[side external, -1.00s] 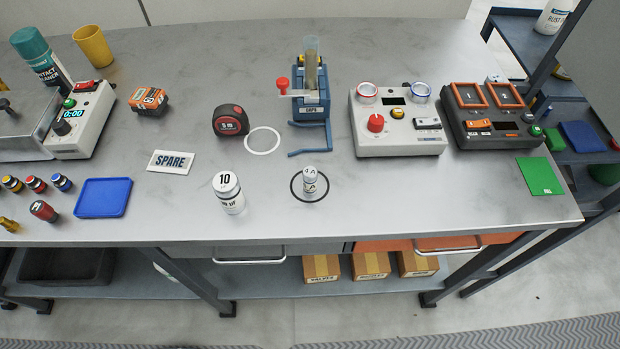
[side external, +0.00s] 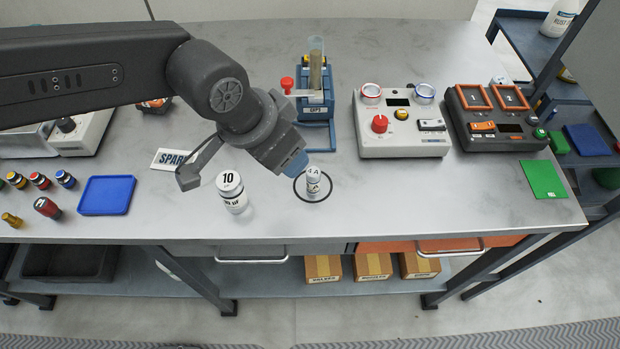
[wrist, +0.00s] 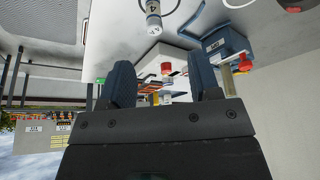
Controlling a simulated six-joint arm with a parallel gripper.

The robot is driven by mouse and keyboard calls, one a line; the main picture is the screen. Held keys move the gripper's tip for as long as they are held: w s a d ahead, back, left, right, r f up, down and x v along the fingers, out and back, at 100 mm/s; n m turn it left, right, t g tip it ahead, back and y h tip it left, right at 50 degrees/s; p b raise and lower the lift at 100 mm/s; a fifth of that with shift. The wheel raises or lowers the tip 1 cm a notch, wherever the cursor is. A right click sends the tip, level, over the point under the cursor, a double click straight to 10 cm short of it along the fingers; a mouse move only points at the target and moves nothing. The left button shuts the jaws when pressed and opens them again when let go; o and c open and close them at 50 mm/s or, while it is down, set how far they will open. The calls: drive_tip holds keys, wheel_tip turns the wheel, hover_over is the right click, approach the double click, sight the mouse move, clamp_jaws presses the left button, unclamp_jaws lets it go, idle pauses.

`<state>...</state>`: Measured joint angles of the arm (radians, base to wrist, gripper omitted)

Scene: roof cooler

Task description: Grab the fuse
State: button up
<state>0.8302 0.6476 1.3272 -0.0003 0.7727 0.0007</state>
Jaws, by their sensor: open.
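The fuse, a small white and grey cylinder marked 4 A (side external: 313,183), stands upright inside a black ring on the bench. In the wrist view the fuse (wrist: 153,18) appears near the top edge, beyond my fingers. My gripper (side external: 294,163) is just above and left of the fuse in the side view, tilted down to the right. Its two blue fingers (wrist: 162,82) are apart with nothing held between them. In the side view only one blue finger shows clearly.
A larger white 10 uF cylinder (side external: 231,193) stands left of the fuse, below my gripper. A blue CAP3 stand (side external: 315,100) is behind. A white control box (side external: 402,140) is to the right. A blue tray (side external: 106,195) lies left. Bench around the ring's right side is clear.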

sight(308, 177)
drive_tip(key=x, duration=1.4)
drive_tip(key=shift+s+d+f, duration=0.25)
drive_tip(key=shift+s+d, duration=0.1)
drive_tip(key=shift+d, duration=0.05)
drive_tip(key=shift+c, duration=0.3)
drive_tip(key=c, duration=0.9)
drive_tip(key=shift+c, duration=0.3)
drive_tip(key=shift+r, duration=0.15)
